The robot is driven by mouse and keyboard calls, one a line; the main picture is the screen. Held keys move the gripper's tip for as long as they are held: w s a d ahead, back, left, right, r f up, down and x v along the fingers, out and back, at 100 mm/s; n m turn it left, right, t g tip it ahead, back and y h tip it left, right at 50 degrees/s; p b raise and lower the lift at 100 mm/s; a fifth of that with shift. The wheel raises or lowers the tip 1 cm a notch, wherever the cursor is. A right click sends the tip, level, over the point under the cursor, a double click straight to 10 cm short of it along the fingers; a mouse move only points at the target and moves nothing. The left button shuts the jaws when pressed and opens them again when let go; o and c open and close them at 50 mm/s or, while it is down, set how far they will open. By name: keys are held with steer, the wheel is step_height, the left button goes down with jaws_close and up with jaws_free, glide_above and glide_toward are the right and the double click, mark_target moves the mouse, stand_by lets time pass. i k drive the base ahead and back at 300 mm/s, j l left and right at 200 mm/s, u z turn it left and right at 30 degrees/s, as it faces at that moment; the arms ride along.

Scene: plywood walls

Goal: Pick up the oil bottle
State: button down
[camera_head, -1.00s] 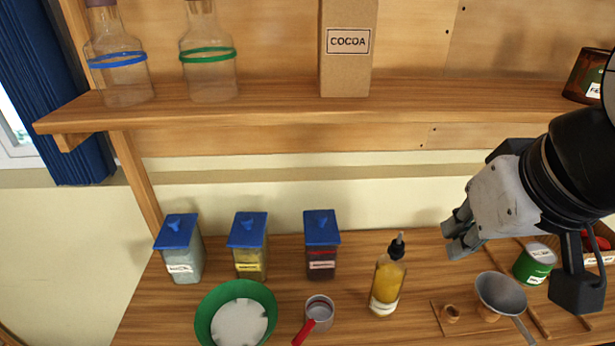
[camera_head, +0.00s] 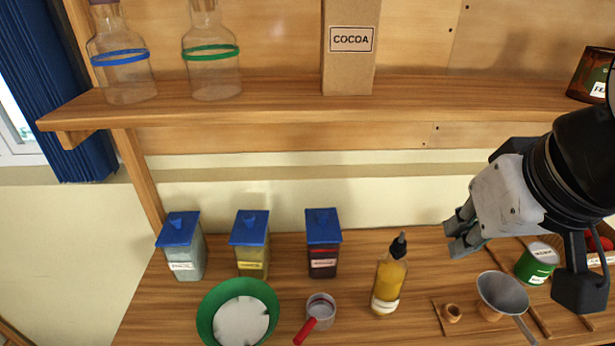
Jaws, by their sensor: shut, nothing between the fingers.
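The oil bottle (camera_head: 389,281) stands upright on the wooden counter, right of the middle. It is clear with yellow oil, a pale label low on its side and a black pourer top. My gripper (camera_head: 452,238) is up and to the right of the bottle, apart from it. Its fingers point left and are shut, with nothing held. No part of the bottle is hidden by my arm.
A measuring cup with a red handle (camera_head: 318,314) and a green bowl (camera_head: 205,312) stand left of the bottle. Blue-lidded jars (camera_head: 323,243) line the back. A metal funnel (camera_head: 503,293) and green can (camera_head: 537,263) are on the right. A shelf (camera_head: 300,106) overhangs behind.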

mark_target(391, 274)
steer(key=k, duration=1.1)
